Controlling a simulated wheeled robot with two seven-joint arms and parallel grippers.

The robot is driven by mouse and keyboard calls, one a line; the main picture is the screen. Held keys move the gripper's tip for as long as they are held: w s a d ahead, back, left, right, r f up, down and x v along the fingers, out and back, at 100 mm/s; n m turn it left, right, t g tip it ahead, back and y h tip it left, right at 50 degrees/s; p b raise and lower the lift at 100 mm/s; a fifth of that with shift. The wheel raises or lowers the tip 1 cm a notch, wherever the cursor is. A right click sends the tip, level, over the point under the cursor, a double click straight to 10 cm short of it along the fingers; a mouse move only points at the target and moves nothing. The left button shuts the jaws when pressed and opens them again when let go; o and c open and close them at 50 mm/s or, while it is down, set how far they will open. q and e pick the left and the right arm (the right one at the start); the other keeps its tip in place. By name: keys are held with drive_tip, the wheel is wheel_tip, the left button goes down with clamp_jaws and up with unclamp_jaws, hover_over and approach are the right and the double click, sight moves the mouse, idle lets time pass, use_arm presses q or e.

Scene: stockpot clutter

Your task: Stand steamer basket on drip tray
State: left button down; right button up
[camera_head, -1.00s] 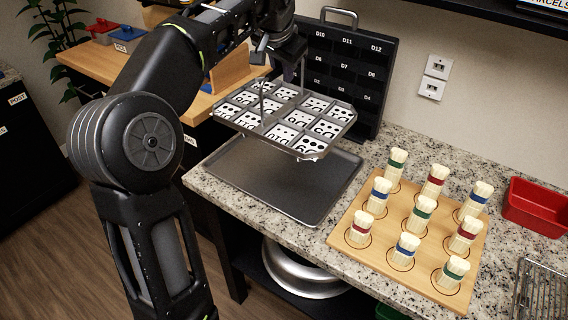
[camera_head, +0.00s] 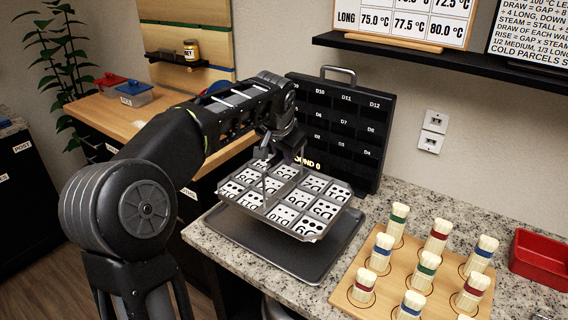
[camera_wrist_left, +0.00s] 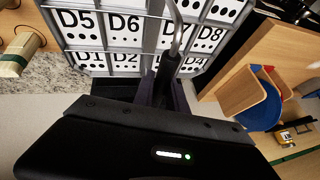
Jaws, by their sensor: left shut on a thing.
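The steamer basket (camera_head: 318,226) is a shallow grey metal tray divided into cells, each with a black-and-white marked card. In the head view it hangs above the drip tray (camera_head: 229,231), a flat dark grey tray on the counter; a small gap seems to show between them, mostly hidden by the basket. My left gripper (camera_head: 283,152) is above the basket, shut on its thin metal handle. In the left wrist view the basket (camera_wrist_left: 103,68) lies ahead, with cards such as D5 and D6, and the handle rises to the gripper (camera_wrist_left: 168,75). My right gripper is not in view.
A wooden board (camera_head: 385,288) with several banded pegs stands right of the drip tray. A black labelled case (camera_head: 340,125) stands upright behind it. A red bin (camera_head: 541,258) is at the far right.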

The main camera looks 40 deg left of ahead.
use_arm(q)
drive_tip(key=shift+f, duration=1.15)
drive_tip(key=c, duration=1.8)
unclamp_jaws()
drive_tip(key=shift+f, duration=0.25)
drive_tip(key=o, duration=0.5)
drive_tip(key=shift+c, duration=0.2)
drive_tip(key=shift+r, duration=0.1)
drive_tip(key=shift+r, duration=0.15)
drive_tip(key=v, duration=1.2)
